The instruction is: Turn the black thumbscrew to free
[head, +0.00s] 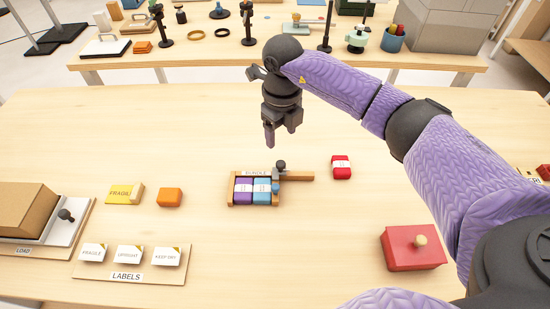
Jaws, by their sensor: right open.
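A small wooden frame labelled BUNDLE (230,190) holds a purple block (243,192) and a blue block (262,192) side by side. A black knob (280,165) stands at its back right corner, by a wooden bar (298,176) that sticks out to the right. A smaller blue knob (275,187) sits just in front of it. Another black knob (66,215) stands on the LOAD board at the left. My right gripper (281,134) is open and empty, pointing down above the table, behind the BUNDLE frame and apart from it. My left gripper is out of view.
A red block (341,168) lies right of the frame. A red box (412,249) is at front right. An orange block (169,198), a yellow FRAGILE block (124,194) and the LABELS board (92,270) are at left. The table's middle front is clear.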

